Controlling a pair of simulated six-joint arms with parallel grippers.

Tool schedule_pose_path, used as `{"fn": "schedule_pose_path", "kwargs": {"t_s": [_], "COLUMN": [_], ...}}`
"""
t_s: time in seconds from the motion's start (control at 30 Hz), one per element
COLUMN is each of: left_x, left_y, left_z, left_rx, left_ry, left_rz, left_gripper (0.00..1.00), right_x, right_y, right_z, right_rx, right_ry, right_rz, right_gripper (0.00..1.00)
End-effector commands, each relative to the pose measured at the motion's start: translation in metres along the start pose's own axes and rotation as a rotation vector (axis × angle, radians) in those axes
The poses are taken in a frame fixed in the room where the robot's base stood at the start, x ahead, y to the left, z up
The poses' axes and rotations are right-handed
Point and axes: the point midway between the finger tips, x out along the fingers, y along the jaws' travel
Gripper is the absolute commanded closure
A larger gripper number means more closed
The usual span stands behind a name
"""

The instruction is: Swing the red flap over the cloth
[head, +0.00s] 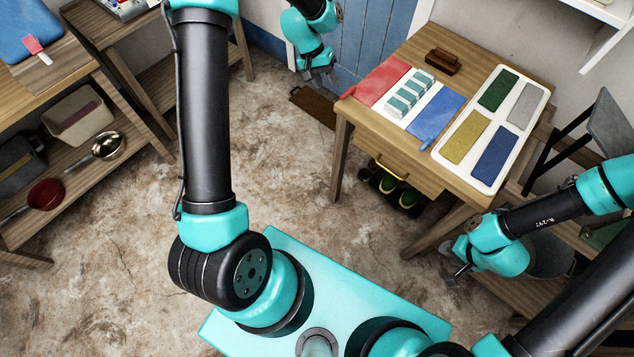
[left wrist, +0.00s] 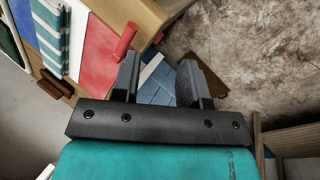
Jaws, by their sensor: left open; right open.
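The red flap (head: 379,82) lies folded out on the table, left of the striped green and white cloth (head: 408,95). The cloth rests on a white middle panel, with a blue flap (head: 437,115) on its other side. My left gripper (head: 320,80) is open and empty, left of the red flap beyond the table edge. In the left wrist view the red flap (left wrist: 98,52) and its red tab (left wrist: 126,40) show just past the fingers (left wrist: 166,76), apparently apart from them. The cloth (left wrist: 52,38) shows at upper left. My right gripper (head: 460,270) is open and empty, below the table's right side.
On the wooden table (head: 392,150) are a white tray (head: 466,115) with coloured panels and a brown wooden object (head: 442,62). Green shoes (head: 388,183) sit beneath. Shelves (head: 90,150) stand at left. The floor between is clear.

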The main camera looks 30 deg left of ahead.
Motion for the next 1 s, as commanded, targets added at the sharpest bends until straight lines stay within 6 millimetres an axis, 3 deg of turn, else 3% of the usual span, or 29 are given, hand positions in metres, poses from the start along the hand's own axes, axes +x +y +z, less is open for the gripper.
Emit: {"fn": "schedule_pose_path", "kwargs": {"t_s": [0.63,1.0], "left_x": [0.079,0.122], "left_y": [-0.05,-0.065], "left_z": [0.031,0.066], "left_rx": [-0.253,-0.299], "left_ry": [0.048,0.061], "left_rz": [0.054,0.015], "left_gripper": [0.6,0.6], "right_x": [0.0,0.0], "right_y": [0.0,0.0], "right_z": [0.0,0.0], "right_rx": [0.0,0.0], "right_ry": [0.0,0.0], "right_rz": [0.0,0.0], "right_gripper": [0.6,0.6]}}
